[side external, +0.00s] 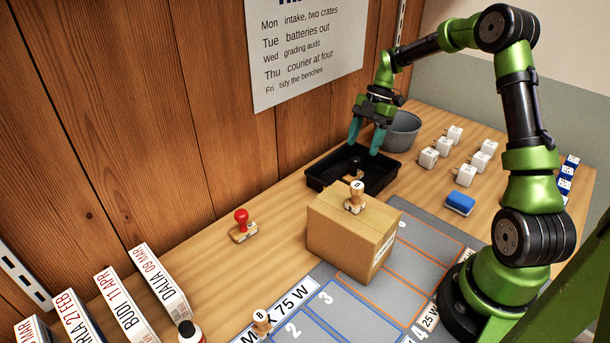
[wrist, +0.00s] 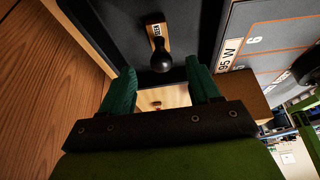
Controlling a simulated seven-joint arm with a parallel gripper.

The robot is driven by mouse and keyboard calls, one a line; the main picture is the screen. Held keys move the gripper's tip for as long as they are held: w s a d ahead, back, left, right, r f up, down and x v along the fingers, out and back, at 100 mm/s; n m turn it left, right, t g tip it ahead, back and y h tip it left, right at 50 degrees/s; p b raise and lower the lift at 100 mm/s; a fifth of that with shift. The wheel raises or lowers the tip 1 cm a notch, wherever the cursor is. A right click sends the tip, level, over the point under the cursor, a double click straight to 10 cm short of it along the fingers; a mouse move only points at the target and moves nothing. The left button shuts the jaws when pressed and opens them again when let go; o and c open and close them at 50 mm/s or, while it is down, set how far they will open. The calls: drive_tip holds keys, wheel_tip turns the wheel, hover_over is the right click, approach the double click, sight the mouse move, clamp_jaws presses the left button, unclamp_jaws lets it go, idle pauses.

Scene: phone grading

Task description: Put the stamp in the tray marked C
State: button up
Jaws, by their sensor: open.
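My gripper (side external: 364,140) is open and empty above a black tray (side external: 318,182) by the wooden wall. A black-knobbed stamp (side external: 355,166) is in this tray. In the wrist view the stamp (wrist: 161,58) lies beyond my open fingertips (wrist: 160,82), apart from them, with a small white label on its wooden base. A red-knobbed stamp (side external: 241,220) stands on the bench. I cannot make out a letter C on any tray.
The cardboard box stands just in front of the black tray. A grey bucket (side external: 404,131) is behind it. Several white plugs (side external: 465,175) and a blue block (side external: 460,202) are to the right. A grey numbered mat (side external: 360,308) and several labelled boxes (side external: 160,283) are nearer.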

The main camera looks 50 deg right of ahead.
drive_tip(key=s+a+r+m+t+h, duration=0.1)
drive_tip(key=s+a+r+m+h, duration=0.15)
drive_tip(key=a+r+m, duration=0.35)
drive_tip(key=s+a+r+m+t+h, duration=0.1)
drive_tip(key=s+a+r+m, duration=0.2)
drive_tip(key=a+r, duration=0.4)
drive_tip(key=s+a+r+m+t, duration=0.1)
drive_tip(key=s+a+m+t, duration=0.1)
drive_tip(key=s+m, duration=0.4)
drive_tip(key=s+a+r+m+t+y, duration=0.1)
drive_tip(key=s+a+m+t, duration=0.2)
drive_tip(key=s+a+m, duration=0.2)
drive_tip(key=shift+s+a+r+m, duration=0.3)
drive_tip(key=shift+s+m, duration=0.35)
drive_tip(key=shift+m, duration=0.35)
